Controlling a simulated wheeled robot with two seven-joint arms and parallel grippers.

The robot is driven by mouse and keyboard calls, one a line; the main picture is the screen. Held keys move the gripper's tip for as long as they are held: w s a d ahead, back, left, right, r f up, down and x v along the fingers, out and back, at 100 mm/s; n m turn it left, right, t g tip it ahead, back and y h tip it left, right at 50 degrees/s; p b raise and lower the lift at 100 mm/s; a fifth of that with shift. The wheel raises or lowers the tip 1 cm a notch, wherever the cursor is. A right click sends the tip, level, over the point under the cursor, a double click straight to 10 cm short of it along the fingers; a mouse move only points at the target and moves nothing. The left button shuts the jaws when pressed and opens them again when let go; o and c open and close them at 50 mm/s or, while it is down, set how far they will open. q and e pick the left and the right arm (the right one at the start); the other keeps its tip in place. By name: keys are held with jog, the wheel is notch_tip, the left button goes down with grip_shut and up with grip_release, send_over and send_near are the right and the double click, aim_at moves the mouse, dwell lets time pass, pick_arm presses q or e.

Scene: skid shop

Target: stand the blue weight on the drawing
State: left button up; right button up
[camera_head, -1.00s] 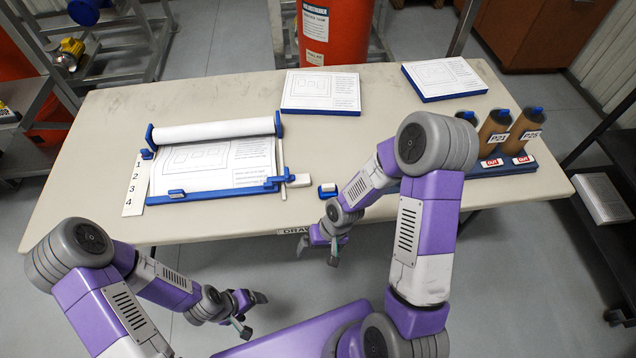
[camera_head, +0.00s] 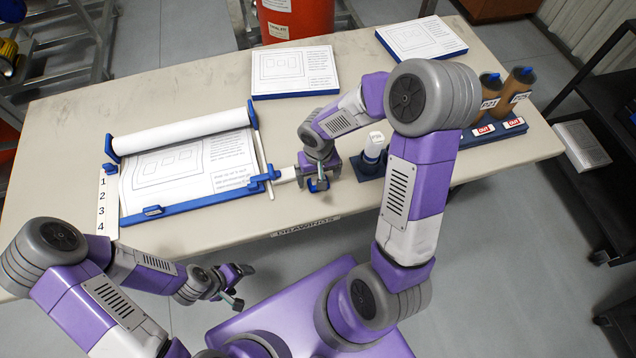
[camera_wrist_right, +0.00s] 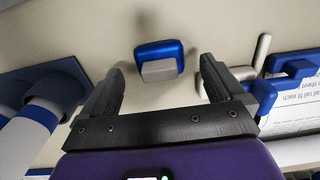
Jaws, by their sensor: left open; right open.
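The blue weight (camera_wrist_right: 158,50), a small blue block with a pale grey grip, sits on the table in the right wrist view. It lies just beyond the fingertips, between the lines of my open right gripper (camera_wrist_right: 160,70), apart from both fingers. In the head view my right gripper (camera_head: 318,184) points down near the table's front edge and mostly hides the weight. The drawing (camera_head: 190,166) lies on a blue-edged board at left, partly under a white paper roll (camera_head: 180,132). Its edge also shows in the right wrist view (camera_wrist_right: 300,100). My left gripper (camera_head: 240,285) is open and empty before the table.
A white slider (camera_head: 287,175) sits at the board's right side, close to my right gripper. A blue rack (camera_head: 480,136) with brown tubes and a white-capped cylinder (camera_head: 374,147) stand to the right. Two paper stacks (camera_head: 294,72) (camera_head: 421,38) lie at the back.

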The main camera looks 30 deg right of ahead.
jog(key=shift+f, duration=0.95)
jog(key=shift+r, duration=0.1)
jog(key=c, duration=1.6)
jog(key=shift+r, duration=0.1)
